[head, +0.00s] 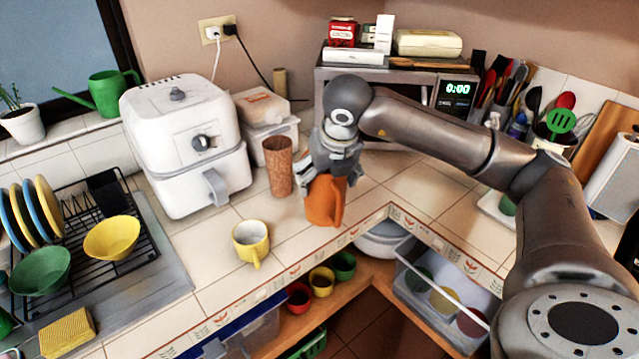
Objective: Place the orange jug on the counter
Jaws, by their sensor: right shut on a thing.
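The orange jug (322,203) is in the head view, at the counter's inner corner. My right gripper (330,178) is shut on it from above, and the gripper hides the jug's upper part. The jug is at or just above the tiled counter (285,235); I cannot tell whether its base touches. My left gripper is not in view.
A brown ribbed cup (279,165) stands close to the left of the jug. A yellow mug (251,243) stands nearer the front edge. A white air fryer (185,140) and a microwave (455,93) stand behind. Tiles right of the jug are clear.

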